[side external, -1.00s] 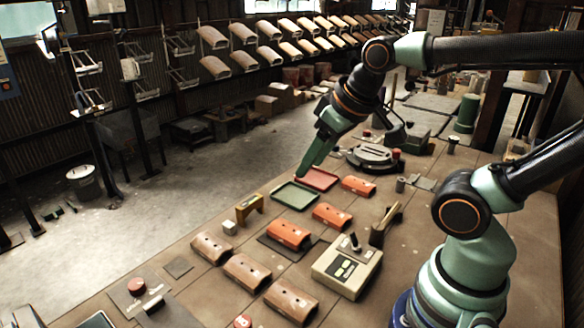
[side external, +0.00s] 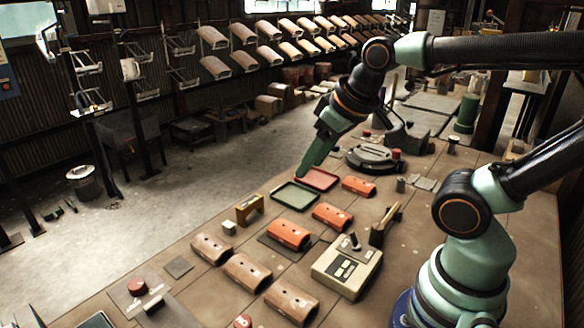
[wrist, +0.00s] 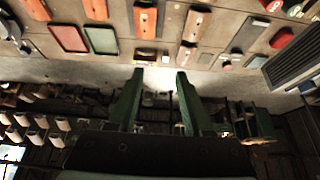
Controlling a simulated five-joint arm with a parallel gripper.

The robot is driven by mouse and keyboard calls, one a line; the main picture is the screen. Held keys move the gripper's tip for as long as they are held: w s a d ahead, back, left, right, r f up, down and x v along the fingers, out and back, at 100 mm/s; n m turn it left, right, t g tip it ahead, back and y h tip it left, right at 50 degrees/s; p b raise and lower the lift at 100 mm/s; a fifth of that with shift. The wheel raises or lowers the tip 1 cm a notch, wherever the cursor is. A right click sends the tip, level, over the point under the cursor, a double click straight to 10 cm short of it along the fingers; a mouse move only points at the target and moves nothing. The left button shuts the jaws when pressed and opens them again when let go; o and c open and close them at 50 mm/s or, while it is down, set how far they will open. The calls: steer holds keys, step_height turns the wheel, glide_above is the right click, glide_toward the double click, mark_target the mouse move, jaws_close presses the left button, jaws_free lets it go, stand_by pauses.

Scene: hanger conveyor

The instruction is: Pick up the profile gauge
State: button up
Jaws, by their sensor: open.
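The profile gauge is most likely the small yellow bridge-shaped piece (side external: 249,208), standing upright on the bench left of the orange tiles, beside a small white block (side external: 229,228). In the wrist view, a small yellowish piece (wrist: 145,54) just beyond the left fingertip seems to be the same one. My gripper (side external: 302,174) has green fingers and hangs above the far end of the trays, apart from the yellow piece. In the wrist view my gripper (wrist: 160,72) shows two spread fingers with nothing between them.
A green tray (side external: 295,196) and a red tray (side external: 318,179) lie below my gripper. Orange and brown curved tiles (side external: 288,234) fill the bench middle. A beige control box (side external: 347,266) stands right of them. Red buttons (side external: 137,286) sit at the front. The floor beyond the bench is open.

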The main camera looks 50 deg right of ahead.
steer(key=shift+o, duration=1.2)
steer(key=shift+w, duration=0.1)
steer(key=m+g, duration=0.6)
steer(key=m, duration=1.2)
glide_above(250, 202)
step_height(250, 202, down, 11)
step_height(250, 202, down, 12)
steer(key=shift+w+r, duration=0.1)
steer(key=shift+r, duration=0.15)
